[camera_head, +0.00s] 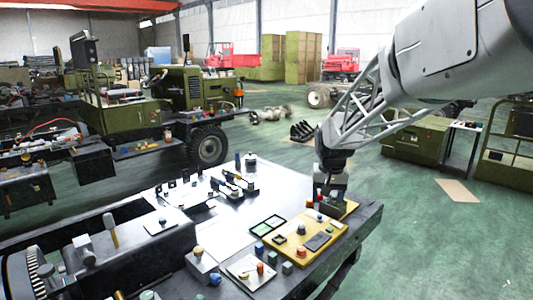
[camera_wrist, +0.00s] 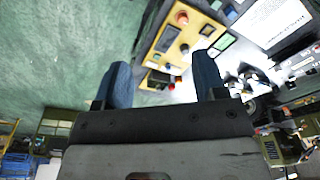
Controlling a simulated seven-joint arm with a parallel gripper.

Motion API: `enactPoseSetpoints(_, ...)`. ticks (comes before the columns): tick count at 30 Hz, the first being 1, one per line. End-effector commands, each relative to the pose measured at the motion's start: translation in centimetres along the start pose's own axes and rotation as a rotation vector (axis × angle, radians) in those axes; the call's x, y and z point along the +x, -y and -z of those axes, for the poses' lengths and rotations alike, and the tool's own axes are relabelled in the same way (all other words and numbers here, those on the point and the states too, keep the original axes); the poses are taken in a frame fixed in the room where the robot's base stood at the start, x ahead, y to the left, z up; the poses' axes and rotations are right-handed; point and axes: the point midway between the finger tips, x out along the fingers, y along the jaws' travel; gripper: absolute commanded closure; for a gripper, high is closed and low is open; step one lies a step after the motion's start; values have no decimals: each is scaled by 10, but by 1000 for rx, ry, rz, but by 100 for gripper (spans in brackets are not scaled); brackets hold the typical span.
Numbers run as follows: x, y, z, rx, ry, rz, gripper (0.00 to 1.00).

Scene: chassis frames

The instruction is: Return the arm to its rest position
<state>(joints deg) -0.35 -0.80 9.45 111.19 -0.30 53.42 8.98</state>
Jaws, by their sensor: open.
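My arm (camera_head: 440,62) reaches in from the upper right in the head view. My gripper (camera_head: 331,192) hangs at its end, pointing down near the back right of the yellow panel (camera_head: 291,257). In the wrist view my gripper (camera_wrist: 161,72) shows two blue fingers spread apart, with nothing held between them. The yellow panel (camera_wrist: 169,37) with its red and green buttons lies beyond the fingers in that view. The head view does not clearly show the gap between the fingertips and the panel.
The workbench (camera_head: 205,222) holds several small blocks, knobs and parts. Dark machinery stands at its left front. A green vehicle (camera_head: 170,90) stands behind on the left. Green floor (camera_head: 440,240) is open to the right, with a flat tan sheet (camera_head: 457,190) on it.

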Motion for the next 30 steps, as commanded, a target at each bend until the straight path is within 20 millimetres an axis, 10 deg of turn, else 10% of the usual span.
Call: enactPoseSetpoints(30,-60,-44,-254,-84,-78,4,35)
